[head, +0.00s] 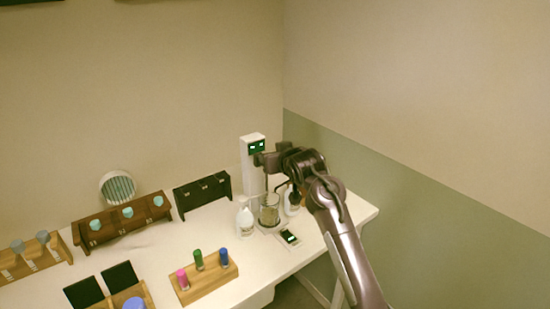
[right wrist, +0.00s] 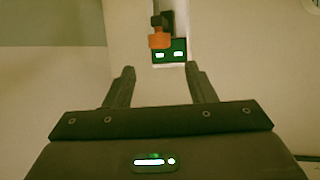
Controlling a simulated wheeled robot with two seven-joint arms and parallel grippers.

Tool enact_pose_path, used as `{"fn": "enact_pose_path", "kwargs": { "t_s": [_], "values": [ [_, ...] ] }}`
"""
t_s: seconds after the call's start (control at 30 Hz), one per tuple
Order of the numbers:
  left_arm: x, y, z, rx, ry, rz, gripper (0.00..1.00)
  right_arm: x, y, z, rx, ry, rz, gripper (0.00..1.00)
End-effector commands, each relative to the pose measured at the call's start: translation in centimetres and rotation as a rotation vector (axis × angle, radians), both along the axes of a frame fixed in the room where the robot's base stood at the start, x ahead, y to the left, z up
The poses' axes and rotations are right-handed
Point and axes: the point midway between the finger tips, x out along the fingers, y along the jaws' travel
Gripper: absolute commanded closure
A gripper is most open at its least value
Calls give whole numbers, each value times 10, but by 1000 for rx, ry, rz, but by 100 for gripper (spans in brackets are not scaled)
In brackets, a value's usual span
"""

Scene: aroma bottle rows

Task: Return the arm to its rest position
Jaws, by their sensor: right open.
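My right arm comes in from the lower right in the head view, and its gripper (head: 268,160) is at the white dispenser post (head: 252,174) at the back of the table. In the right wrist view the two fingers of the right gripper (right wrist: 160,75) stand apart with nothing between them. Beyond them are the post's dark display (right wrist: 169,55) with lit digits and an orange-tipped part (right wrist: 159,38). A glass beaker (head: 269,212) stands below the gripper. My left gripper does not show.
White bottles (head: 245,220) stand beside the beaker, with a small scale display (head: 289,237) in front. Wooden racks with teal-capped (head: 123,222) and pink, green and blue (head: 203,275) bottles fill the left and middle of the white table (head: 255,262). A wall is at the right.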

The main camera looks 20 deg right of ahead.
Motion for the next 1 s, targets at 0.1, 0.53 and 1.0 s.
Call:
{"fn": "enact_pose_path", "kwargs": {
  "t_s": [0.1, 0.53, 1.0],
  "values": [
    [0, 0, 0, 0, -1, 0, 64, 0, 0, -1, 0, 1, 0, 50],
    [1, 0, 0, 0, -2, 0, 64, -154, 3, -144, -97, 345, -9, 50],
    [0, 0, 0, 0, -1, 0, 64, -354, 12, -203, -142, 720, 33, 50]
  ]
}}
